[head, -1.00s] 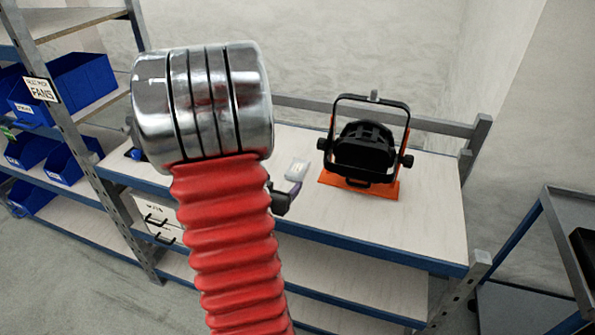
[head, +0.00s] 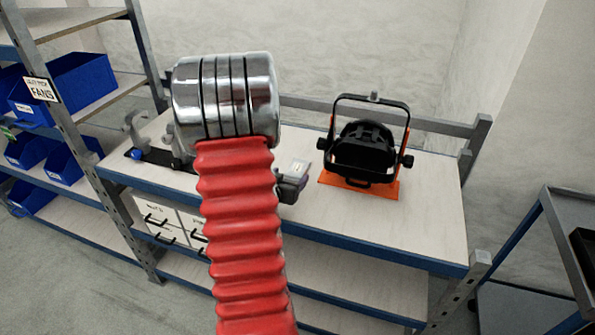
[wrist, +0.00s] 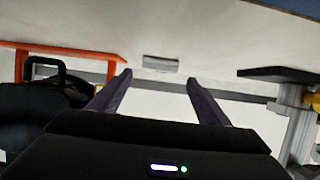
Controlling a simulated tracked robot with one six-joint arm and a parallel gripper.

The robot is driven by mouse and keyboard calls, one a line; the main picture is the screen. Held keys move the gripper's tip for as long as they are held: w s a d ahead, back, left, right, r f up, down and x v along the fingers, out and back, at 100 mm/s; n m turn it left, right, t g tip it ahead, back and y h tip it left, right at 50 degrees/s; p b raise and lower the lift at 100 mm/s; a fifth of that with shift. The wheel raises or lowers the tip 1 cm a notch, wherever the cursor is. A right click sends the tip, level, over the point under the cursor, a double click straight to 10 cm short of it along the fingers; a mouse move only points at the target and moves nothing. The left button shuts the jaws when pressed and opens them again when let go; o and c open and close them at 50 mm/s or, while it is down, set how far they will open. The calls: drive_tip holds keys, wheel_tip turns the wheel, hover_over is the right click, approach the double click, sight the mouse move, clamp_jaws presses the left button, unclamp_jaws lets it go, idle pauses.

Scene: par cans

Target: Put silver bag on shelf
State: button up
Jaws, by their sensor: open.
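The silver bag, a small grey-silver block-like packet, lies on the workbench (head: 420,215). It shows in the head view (head: 299,168), just beyond my gripper and left of the black lamp. In the wrist view the bag (wrist: 160,64) lies just past the fingertips, centred between them. My gripper (wrist: 159,80) is open with nothing between its fingers. In the head view, only part of its dark body shows, beside my red arm sleeve. Shelving with blue bins (head: 78,80) stands at the left; I cannot tell which shelf the task means.
A black par can lamp (head: 365,150) on an orange base (head: 330,181) stands close right of the bag. A metal stand on a black base (head: 150,155) is at the bench's left end. Bare bench lies right of the lamp. A grey cart (head: 575,230) stands far right.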

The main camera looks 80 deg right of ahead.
sight(296, 171)
drive_tip(key=shift+x, duration=2.55)
drive_tip(key=shift+s, duration=0.1)
drive_tip(key=c, duration=1.3)
drive_tip(key=shift+o, duration=0.2)
wheel_tip(296, 171, up, 10)
